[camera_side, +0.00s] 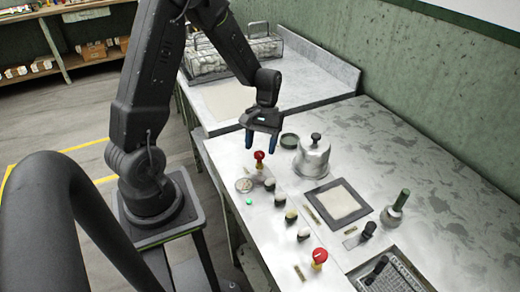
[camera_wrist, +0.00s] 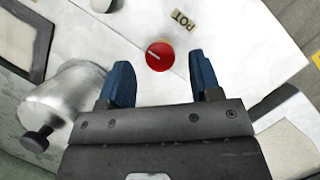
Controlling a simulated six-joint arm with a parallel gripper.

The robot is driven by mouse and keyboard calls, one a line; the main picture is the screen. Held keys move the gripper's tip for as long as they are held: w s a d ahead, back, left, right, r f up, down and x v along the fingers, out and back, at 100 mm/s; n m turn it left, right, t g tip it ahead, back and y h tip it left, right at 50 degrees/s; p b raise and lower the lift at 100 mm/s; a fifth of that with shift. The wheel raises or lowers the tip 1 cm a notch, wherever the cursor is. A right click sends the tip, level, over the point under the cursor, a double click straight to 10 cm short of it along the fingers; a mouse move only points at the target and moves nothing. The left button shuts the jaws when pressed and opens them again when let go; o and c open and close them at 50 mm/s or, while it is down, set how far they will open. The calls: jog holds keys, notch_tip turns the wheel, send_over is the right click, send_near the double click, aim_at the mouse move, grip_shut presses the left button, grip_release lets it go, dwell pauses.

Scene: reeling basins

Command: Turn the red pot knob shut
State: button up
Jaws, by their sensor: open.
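The red pot knob (camera_wrist: 160,55) is round, with a pale pointer line on its top, next to a plate reading POT (camera_wrist: 184,20). In the side view the red knob (camera_side: 259,156) stands upright on the metal bench top. My gripper (camera_side: 261,141) points down just above it. In the wrist view my gripper (camera_wrist: 161,72) is open, and the knob shows between its two blue fingertips. Nothing is held. The fingers look apart from the knob; the exact height gap is hard to tell.
A metal bell-shaped pot (camera_side: 312,160) with a black top knob stands close right of my gripper, also in the wrist view (camera_wrist: 65,98). Several dark knobs (camera_side: 291,216) run toward a second red knob (camera_side: 319,256). A wire rack (camera_side: 220,60) stands behind.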

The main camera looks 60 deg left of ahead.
jog(key=shift+x, duration=0.85)
jog(key=c, duration=0.9)
